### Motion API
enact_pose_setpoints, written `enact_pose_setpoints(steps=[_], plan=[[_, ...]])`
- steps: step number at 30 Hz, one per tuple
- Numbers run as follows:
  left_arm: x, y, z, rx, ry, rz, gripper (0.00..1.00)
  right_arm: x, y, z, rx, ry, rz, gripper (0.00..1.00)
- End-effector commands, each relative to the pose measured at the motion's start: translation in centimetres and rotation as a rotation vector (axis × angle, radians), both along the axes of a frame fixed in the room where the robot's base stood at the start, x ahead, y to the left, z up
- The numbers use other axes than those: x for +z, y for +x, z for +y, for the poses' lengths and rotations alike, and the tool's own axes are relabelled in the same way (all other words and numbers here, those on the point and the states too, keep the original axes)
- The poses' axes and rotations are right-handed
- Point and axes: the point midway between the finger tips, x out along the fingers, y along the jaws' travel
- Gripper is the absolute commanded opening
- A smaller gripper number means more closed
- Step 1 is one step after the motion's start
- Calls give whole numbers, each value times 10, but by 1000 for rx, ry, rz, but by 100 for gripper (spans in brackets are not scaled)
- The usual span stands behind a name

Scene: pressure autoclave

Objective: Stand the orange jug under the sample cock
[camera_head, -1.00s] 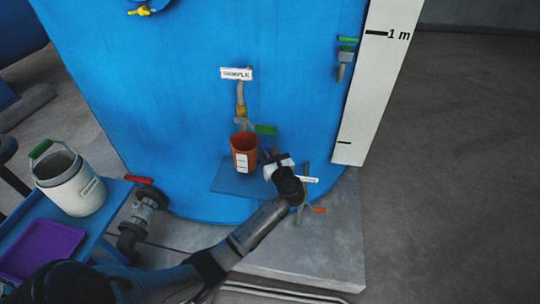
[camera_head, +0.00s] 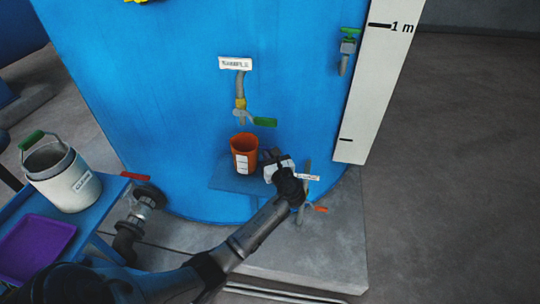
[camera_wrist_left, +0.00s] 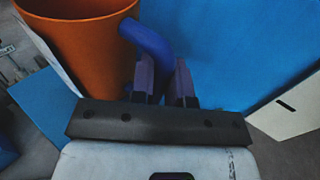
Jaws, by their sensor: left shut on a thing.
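The orange jug (camera_head: 244,154) is upright with a white scale strip on its side, at the small blue shelf (camera_head: 232,184) on the tank. Whether its base touches the shelf cannot be told. The sample cock (camera_head: 241,103), with a yellow fitting and green lever, hangs just above the jug's mouth, under the SAMPLE sign (camera_head: 235,63). My left gripper (camera_head: 272,158) is at the jug's right side. In the left wrist view its fingers (camera_wrist_left: 166,80) are shut on the jug's blue handle (camera_wrist_left: 148,42). My right gripper is out of view.
A white container (camera_head: 65,182) with a green handle and a purple tray (camera_head: 36,248) are on the blue cart at left. A red-handled valve (camera_head: 140,195) juts out lower left. Another valve (camera_head: 301,205) stands close right of my gripper.

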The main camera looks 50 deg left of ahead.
Motion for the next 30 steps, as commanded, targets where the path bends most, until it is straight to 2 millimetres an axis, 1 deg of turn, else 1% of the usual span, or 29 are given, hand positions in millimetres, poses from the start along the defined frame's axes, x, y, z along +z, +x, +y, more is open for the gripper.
enact_pose_setpoints(steps=[25, 26, 30], plan=[[-16, 0, 0, -1, 0, 1, 0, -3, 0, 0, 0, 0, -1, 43], [-16, 0, 0, -1, 0, 1, 17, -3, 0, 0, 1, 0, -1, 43], [-16, 0, 0, 0, 0, 0, 30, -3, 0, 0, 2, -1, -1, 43]])
